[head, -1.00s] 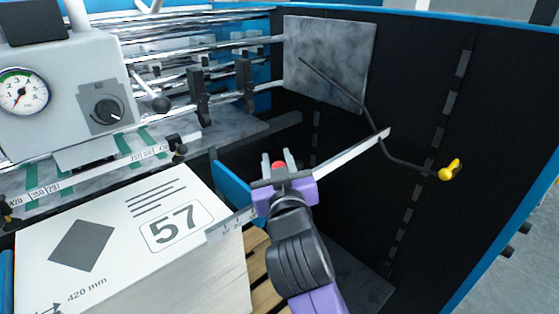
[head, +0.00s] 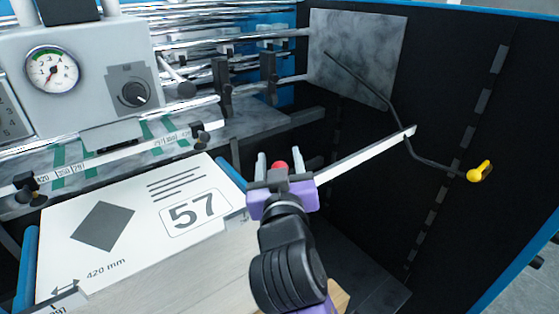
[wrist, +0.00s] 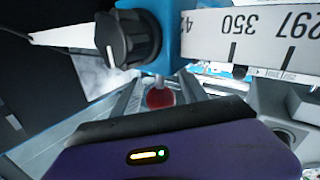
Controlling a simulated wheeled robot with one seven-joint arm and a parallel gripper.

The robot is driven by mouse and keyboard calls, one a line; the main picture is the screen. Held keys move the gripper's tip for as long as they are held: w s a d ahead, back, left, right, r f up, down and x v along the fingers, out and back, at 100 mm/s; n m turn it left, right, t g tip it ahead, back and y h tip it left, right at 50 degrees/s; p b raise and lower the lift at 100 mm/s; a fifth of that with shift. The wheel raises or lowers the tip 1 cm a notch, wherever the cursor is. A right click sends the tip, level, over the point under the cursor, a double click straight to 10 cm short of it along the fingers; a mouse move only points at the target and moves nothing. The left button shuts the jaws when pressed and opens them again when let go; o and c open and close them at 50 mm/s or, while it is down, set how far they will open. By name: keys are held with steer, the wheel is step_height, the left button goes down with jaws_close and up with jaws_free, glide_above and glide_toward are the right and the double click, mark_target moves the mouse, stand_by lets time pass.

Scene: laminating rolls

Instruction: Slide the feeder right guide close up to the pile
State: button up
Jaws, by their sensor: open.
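The pile (head: 150,195) is a white stack marked 57 and 420 mm in the head view. The blue right guide (head: 230,172) stands along its right edge, with little or no gap visible; I cannot tell whether they touch. My gripper (head: 271,162) is open just right of the guide, its fingers on either side of a red ball (head: 280,167). In the wrist view the fingers (wrist: 160,100) flank the red ball (wrist: 160,96), below the blue guide part (wrist: 174,35) and a black knob (wrist: 128,38). Finger contact with the ball is unclear.
A white rail (head: 365,153) runs right from my gripper toward a bent dark crank with a yellow handle (head: 480,172). Another blue guide (head: 27,265) stands at the pile's left. A gauge box (head: 75,75) and rollers are behind. A dark side wall bounds the right.

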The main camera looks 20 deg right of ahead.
steer(key=b+v, duration=0.1)
steer(key=v, duration=0.6)
steer(key=shift+s+b, duration=0.4)
steer(key=shift+a+r, duration=0.1)
steer(key=shift+a, duration=0.05)
steer(key=a+r+n+t+y, duration=0.3)
steer(key=a, duration=0.1)
steer(key=s+f+n+y, duration=0.2)
steer(key=s+f+y, duration=0.3)
steer(key=s+f, duration=0.15)
steer(key=s+d+f+m+g+h, duration=0.1)
steer(key=s+d+f+g, duration=0.1)
steer(key=s+f, duration=0.4)
steer(key=s+d+f+m+g+h, duration=0.1)
steer(key=s+d+f, duration=0.4)
steer(key=s, duration=0.8)
steer(key=s+d+f+m+g+h, duration=0.1)
steer(key=s+d+f+m+g, duration=0.1)
steer(key=s+f, duration=0.5)
steer(key=s+d, duration=0.1)
steer(key=s, duration=0.2)
steer(key=shift+d+f+g, duration=0.15)
steer(key=shift+d+g, duration=0.05)
steer(key=shift+g, duration=0.1)
